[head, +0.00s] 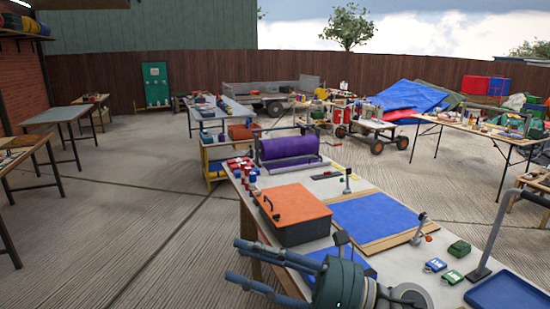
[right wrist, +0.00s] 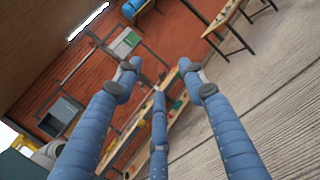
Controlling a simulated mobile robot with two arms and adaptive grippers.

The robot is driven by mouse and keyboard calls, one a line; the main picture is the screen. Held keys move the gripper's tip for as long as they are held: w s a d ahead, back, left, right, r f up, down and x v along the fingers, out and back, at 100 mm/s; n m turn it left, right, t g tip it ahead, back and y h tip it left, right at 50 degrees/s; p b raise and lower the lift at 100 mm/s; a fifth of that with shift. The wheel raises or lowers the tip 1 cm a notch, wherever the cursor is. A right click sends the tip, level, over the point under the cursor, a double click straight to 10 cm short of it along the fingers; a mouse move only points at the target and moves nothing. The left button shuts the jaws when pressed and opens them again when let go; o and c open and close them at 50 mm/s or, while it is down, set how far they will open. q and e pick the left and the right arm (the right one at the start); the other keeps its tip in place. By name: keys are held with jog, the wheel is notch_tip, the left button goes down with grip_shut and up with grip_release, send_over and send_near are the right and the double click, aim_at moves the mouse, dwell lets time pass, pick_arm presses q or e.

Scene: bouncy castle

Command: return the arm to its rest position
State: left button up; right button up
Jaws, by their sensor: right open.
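My right gripper (head: 236,260) is low in the middle of the head view, at the near left edge of the workbench (head: 357,182). Its blue-grey fingers point left. In the right wrist view (right wrist: 160,75) the fingers are spread with nothing between them. They face a red brick wall (right wrist: 165,45) and the concrete floor (right wrist: 275,85). My left gripper is not in view.
An orange-lidded box (head: 296,208), a blue mat (head: 373,222), a purple roll (head: 291,147) and a blue tray (head: 507,292) are on the bench close to the right arm. Open concrete floor (head: 130,225) lies to the left.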

jog(key=w+d+r+m+t+h, duration=0.1)
jog(key=w+d+m+t+h, duration=0.25)
jog(key=d+m+t, duration=0.55)
jog(key=w+d+m+t+h, duration=0.2)
jog(key=w+m+t+h, duration=0.3)
jog(key=m, duration=0.7)
jog(key=s+d+f+m+g+h, duration=0.2)
jog(key=d+f+m+h, duration=0.5)
jog(key=f, duration=0.3)
jog(key=s+d+f+m+g+h, duration=0.2)
jog(key=s+d+f+m+h, duration=0.15)
jog(key=d+f+m, duration=0.45)
jog(key=s+a+f+m+g, duration=0.1)
jog(key=s+f+m+g, duration=0.9)
jog(key=s+f, duration=1.4)
jog(key=s+f+n+g, duration=0.1)
jog(key=s+f+g, duration=0.2)
jog(key=f, duration=2.1)
jog(key=s+d+f, duration=0.2)
jog(key=s+f, duration=1.4)
jog(key=s, duration=0.1)
jog(key=shift+s+d+n+g, duration=0.25)
jog(key=shift+d+n+g, duration=0.05)
jog(key=shift+d+g, duration=0.1)
